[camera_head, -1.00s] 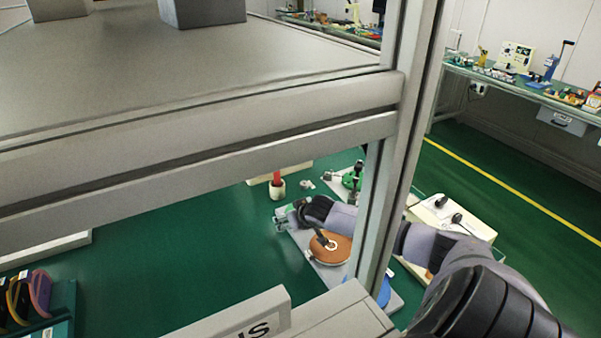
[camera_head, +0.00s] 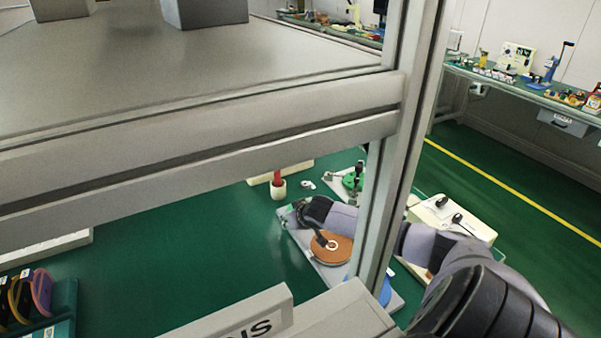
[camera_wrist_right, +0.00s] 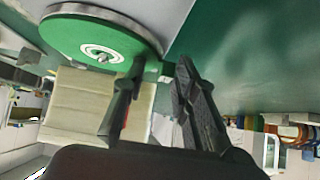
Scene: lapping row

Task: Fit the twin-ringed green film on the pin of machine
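A green round film (camera_wrist_right: 85,38) with concentric pale rings around its centre lies on a round silver-edged plate (camera_wrist_right: 150,25) at the upper left of the right wrist view. A small centre piece shows inside the rings. My right gripper's two dark fingers (camera_wrist_right: 160,72) are apart with nothing visible between them; one fingertip overlaps the disc's edge in the picture, and I cannot tell whether it touches. In the head view my right gripper (camera_head: 299,211) is beside a machine with a brown disc (camera_head: 333,248). A green disc (camera_head: 352,182) shows behind it, partly hidden. My left gripper is not in view.
A grey frame post (camera_head: 390,170) and shelf (camera_head: 200,130) block much of the head view. A white cup (camera_head: 278,190) with a red item stands behind the gripper. A blue disc (camera_head: 384,292) is partly hidden by the post.

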